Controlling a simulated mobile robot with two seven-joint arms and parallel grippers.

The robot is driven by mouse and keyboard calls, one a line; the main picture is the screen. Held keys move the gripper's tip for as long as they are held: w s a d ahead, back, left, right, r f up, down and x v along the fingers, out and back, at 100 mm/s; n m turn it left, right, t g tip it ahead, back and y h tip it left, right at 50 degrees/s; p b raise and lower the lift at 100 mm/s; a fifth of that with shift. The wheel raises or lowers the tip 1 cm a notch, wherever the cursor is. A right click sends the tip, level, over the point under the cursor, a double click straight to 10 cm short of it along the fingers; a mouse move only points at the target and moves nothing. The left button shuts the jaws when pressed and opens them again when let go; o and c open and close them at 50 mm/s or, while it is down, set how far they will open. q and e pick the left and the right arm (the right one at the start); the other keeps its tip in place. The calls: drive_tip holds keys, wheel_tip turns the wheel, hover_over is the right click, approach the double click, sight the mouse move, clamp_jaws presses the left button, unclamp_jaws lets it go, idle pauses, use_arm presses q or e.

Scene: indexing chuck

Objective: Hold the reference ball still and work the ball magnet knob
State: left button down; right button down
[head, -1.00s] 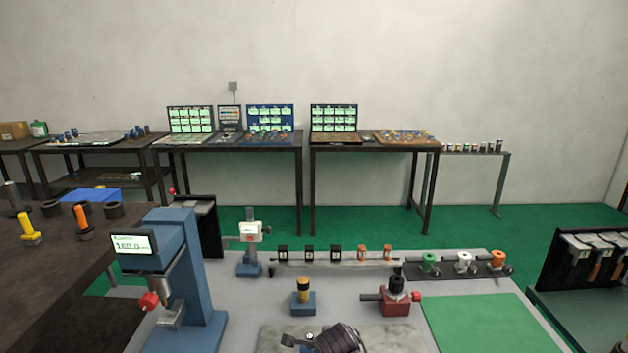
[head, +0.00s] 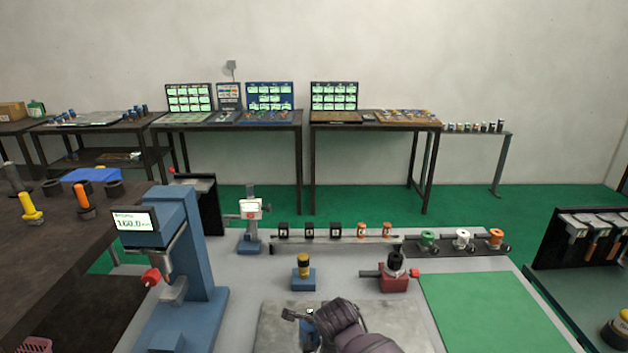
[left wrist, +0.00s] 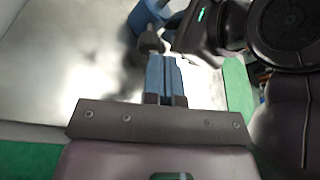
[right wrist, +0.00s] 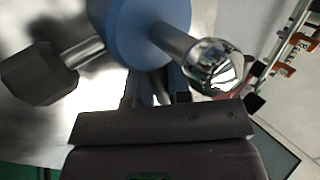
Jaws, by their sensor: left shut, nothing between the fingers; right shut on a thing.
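The reference ball is a blue round body (right wrist: 125,25) with a silver stem, a chrome ball (right wrist: 218,68) at its end, and a dark knob (right wrist: 38,75) on a side stem. In the right wrist view my right gripper (right wrist: 160,82) is shut at the blue body; its contact points are partly hidden. In the left wrist view my left gripper (left wrist: 165,65) is shut and empty, its blue fingertips close to the dark knob (left wrist: 150,42); I cannot tell whether they touch. In the head view the knob (head: 289,314) shows beside my purple arm, which covers most of the body.
A blue press with a display (head: 133,221) stands to the left. A blue block with a yellow-black top (head: 303,272) and a red fixture (head: 394,277) stand behind the grey plate (head: 275,325). A green mat (head: 480,312) lies clear on the right.

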sight(306, 349)
use_arm(q)
drive_tip(key=shift+w, duration=2.15)
drive_tip(key=shift+a+f, duration=0.15)
drive_tip(key=shift+a, duration=0.5)
drive_tip(key=shift+a+f, duration=0.5)
drive_tip(key=shift+f, duration=0.05)
drive_tip(key=shift+a+r, duration=0.2)
drive_tip(key=shift+r, duration=0.05)
drive_tip(key=shift+s, duration=0.15)
